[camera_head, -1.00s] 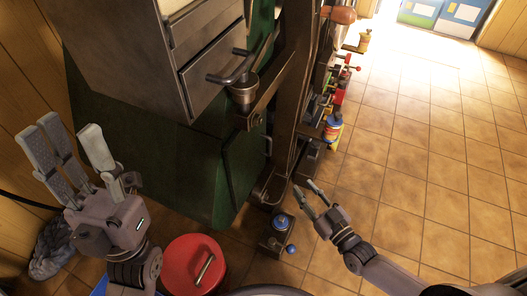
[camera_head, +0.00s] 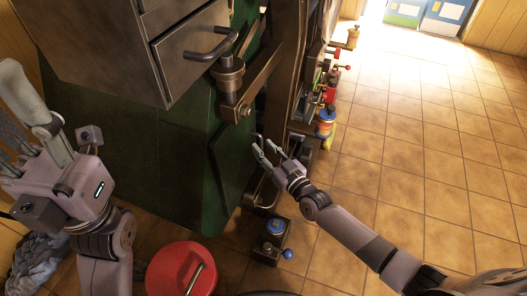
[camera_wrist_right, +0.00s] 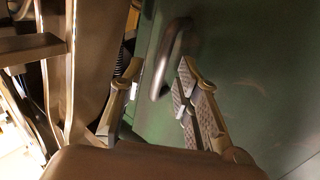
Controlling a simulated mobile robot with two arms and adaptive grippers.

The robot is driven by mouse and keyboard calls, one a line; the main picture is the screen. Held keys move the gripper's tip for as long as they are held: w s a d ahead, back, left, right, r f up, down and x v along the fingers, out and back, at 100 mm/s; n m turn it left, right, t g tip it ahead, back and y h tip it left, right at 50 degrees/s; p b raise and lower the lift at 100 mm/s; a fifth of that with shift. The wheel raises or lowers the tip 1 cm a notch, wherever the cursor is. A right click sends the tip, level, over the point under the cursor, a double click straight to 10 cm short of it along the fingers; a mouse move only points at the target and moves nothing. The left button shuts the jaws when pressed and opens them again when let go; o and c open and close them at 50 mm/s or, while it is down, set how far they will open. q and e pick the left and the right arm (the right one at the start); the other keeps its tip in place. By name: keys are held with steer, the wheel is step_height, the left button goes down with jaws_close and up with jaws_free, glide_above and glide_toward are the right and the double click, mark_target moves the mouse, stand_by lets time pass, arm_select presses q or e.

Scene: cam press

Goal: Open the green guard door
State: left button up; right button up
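The green guard door (camera_head: 232,160) is a dark green panel on the machine's side, and it looks shut. It fills much of the right wrist view (camera_wrist_right: 250,60). Its handle (camera_wrist_right: 163,68) is a curved grey metal bar. My right gripper (camera_head: 262,146) is open at the door's right edge. In the right wrist view its fingers (camera_wrist_right: 158,72) lie to either side of the handle in the picture; I cannot tell whether they touch it. In the head view the gripper partly hides the handle area. My left gripper (camera_head: 38,118) is open and empty at the far left.
A grey cabinet (camera_head: 190,50) with a bar handle juts out above the door. A brown post (camera_head: 288,70) stands right of it. A red round container (camera_head: 180,268) and a small box with blue knobs (camera_head: 270,241) are on the floor. Tiled floor at right is clear.

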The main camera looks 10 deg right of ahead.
steer(key=shift+w+a, duration=0.25)
steer(key=shift+w, duration=0.3)
steer(key=shift+c, duration=0.5)
jaws_close()
